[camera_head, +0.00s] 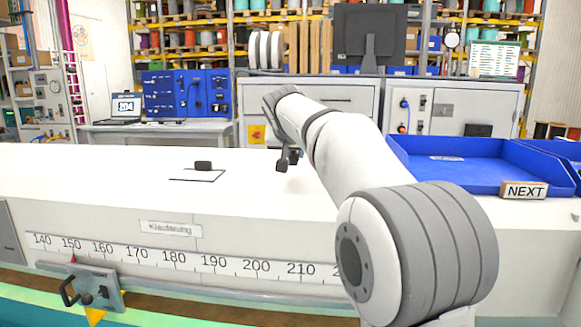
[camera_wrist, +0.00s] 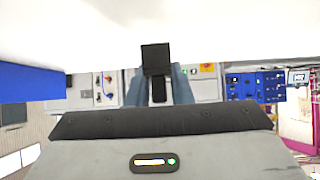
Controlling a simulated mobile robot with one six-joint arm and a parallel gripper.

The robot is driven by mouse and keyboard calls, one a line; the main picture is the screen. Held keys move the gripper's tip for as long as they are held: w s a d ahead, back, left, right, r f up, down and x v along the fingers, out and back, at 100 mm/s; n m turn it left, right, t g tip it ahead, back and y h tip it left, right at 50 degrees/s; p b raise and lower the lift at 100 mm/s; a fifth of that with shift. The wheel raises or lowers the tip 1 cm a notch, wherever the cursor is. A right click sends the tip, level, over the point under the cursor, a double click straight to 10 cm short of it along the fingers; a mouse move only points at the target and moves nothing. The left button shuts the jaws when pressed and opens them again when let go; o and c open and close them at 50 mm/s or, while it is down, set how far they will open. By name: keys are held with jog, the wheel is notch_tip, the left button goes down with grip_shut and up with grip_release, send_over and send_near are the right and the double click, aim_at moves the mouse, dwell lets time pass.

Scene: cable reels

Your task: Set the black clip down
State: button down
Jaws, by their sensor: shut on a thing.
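My gripper (camera_wrist: 160,82) is shut on the black clip (camera_wrist: 155,57), which sticks out between the two blue-grey fingers in the wrist view. In the head view the clip (camera_head: 282,165) is a small dark shape at the end of my arm, just above or at the white worktop; I cannot tell whether it touches. Much of my gripper is hidden behind the arm there. A black block (camera_head: 203,165) lies to the left, on a dark-outlined rectangle (camera_head: 188,175) on the worktop.
The white worktop (camera_head: 90,190) is clear left of the block and between it and my gripper. A blue tray (camera_head: 460,175) with a NEXT sign (camera_head: 524,190) stands at the right. A number scale (camera_head: 170,257) runs along the front edge.

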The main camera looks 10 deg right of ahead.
jog(key=shift+f, duration=1.6)
jog(key=shift+f+b, duration=0.2)
jog(key=shift+b, duration=0.2)
jog(key=c, duration=1.3)
grip_release()
jog(key=shift+r, duration=0.15)
jog(key=shift+s+a+r, duration=0.1)
jog(key=shift+s+r, duration=0.05)
jog(key=shift+r, duration=0.05)
jog(key=v, duration=1.1)
jog(key=shift+s+r, duration=0.15)
jog(key=shift+s, duration=0.1)
